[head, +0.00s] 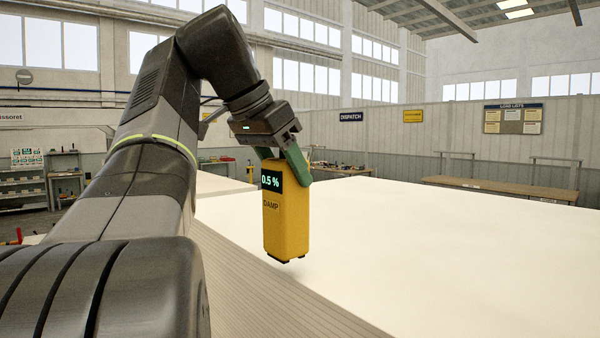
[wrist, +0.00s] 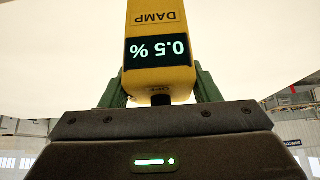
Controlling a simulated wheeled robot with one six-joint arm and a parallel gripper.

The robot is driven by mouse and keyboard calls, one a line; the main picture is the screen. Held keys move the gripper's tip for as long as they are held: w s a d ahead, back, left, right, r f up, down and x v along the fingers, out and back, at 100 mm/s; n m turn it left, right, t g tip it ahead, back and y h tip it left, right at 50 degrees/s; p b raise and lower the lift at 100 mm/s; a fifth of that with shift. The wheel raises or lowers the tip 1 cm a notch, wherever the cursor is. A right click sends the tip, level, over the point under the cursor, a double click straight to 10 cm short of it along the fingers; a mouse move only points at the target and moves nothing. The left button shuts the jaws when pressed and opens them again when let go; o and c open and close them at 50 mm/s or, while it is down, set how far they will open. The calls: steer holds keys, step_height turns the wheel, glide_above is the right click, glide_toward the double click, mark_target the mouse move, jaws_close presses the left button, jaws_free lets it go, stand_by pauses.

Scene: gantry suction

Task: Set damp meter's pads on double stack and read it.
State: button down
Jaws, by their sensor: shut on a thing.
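The damp meter (head: 283,220) is a yellow upright block marked DAMP, with a dark display reading 0.5 % in green. My gripper (head: 285,168) has green fingers and is shut on its top end. The meter also shows upside down in the wrist view (wrist: 160,48), between the fingers. Its dark pads (head: 284,260) point down at a wide white-topped stack (head: 430,240) with layered sides, close to its near left edge. A faint shade lies by the pads; I cannot tell whether they touch the top.
Another pale stack (head: 222,183) lies behind at left. Workbenches (head: 500,188) stand along the far wall, under a DISPATCH sign (head: 351,117) and a LOAD LISTS board (head: 513,119). A shelf (head: 22,180) stands at far left. The white top is bare to the right.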

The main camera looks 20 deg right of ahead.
mark_target(271, 192)
steer(key=shift+s+a+r, duration=0.1)
steer(key=shift+s+a, duration=0.15)
steer(key=shift+a, duration=0.6)
steer(key=shift+s+a+f, duration=0.1)
steer(key=shift+s+a, duration=0.1)
steer(key=shift+a, duration=0.65)
steer(key=shift+s+a+r, duration=0.1)
steer(key=shift+s+a, duration=0.15)
steer(key=shift+a, duration=0.6)
steer(key=w+d+r+p, duration=0.1)
steer(key=d, duration=0.1)
steer(key=w+d+p, duration=0.1)
steer(key=d, duration=0.1)
steer(key=w+d+r+p, duration=0.1)
steer(key=d+p, duration=0.1)
steer(key=d, duration=0.1)
steer(key=shift+w+r, duration=0.25)
steer(key=shift+r, duration=0.1)
steer(key=w+d+r+p, duration=0.1)
steer(key=d+p, duration=0.2)
steer(key=d, duration=0.7)
steer(key=shift+w+r, duration=0.2)
steer(key=shift+r, duration=0.1)
step_height(271, 192, down, 7)
steer(key=b, duration=0.4)
steer(key=shift+f+b, duration=0.5)
steer(key=shift+b, duration=0.05)
steer(key=shift+c, duration=2)
jaws_free()
